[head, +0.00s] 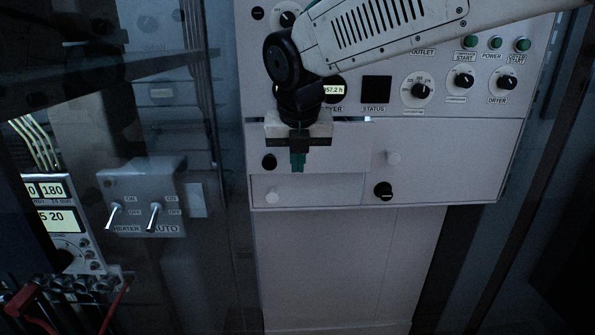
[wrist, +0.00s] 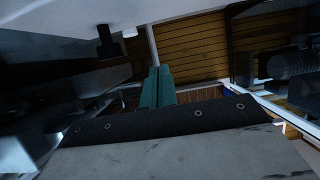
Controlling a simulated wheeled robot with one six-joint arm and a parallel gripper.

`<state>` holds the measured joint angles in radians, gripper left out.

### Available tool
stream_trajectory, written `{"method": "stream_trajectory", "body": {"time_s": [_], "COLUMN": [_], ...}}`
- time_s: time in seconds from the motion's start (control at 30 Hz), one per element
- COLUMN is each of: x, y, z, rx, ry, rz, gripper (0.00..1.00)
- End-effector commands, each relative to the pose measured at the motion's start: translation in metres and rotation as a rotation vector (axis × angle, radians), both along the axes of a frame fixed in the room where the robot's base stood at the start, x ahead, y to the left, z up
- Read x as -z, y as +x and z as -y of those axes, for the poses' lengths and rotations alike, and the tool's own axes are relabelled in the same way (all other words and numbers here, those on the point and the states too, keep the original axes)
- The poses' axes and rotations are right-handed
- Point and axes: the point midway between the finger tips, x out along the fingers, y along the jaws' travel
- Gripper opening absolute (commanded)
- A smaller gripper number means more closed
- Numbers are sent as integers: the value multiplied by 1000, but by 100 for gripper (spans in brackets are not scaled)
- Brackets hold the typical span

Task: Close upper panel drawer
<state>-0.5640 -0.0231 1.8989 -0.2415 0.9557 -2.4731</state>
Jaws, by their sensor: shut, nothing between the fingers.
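The white panel (head: 450,140) carries drawer fronts in its lower part in the head view. The upper left drawer front (head: 345,150) has a dark round knob (head: 270,162), and a lower front (head: 325,190) with a pale knob lies below it. A narrow gap shows along the upper edge; how far the upper drawer stands out I cannot tell. My gripper (head: 298,160) hangs in front of the upper left front, just right of the dark knob, hiding part of it. Its green fingers are shut and empty; they also show in the wrist view (wrist: 157,88).
Dials, green buttons and a status screen (head: 376,90) sit above the drawers. A switch box (head: 145,195) with two levers and a lit meter (head: 60,215) stand at the left. A dark knob (head: 383,190) sits at the lower right. Below the panel is a plain pale surface (head: 350,265).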

Motion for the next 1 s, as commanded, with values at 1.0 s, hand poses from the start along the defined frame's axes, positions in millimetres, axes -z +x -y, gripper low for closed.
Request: {"method": "stream_trajectory", "body": {"time_s": [1.0], "x": [-39], "y": [-32], "z": [218], "rx": [1041], "ry": [648], "rz": [-106], "gripper": [0]}}
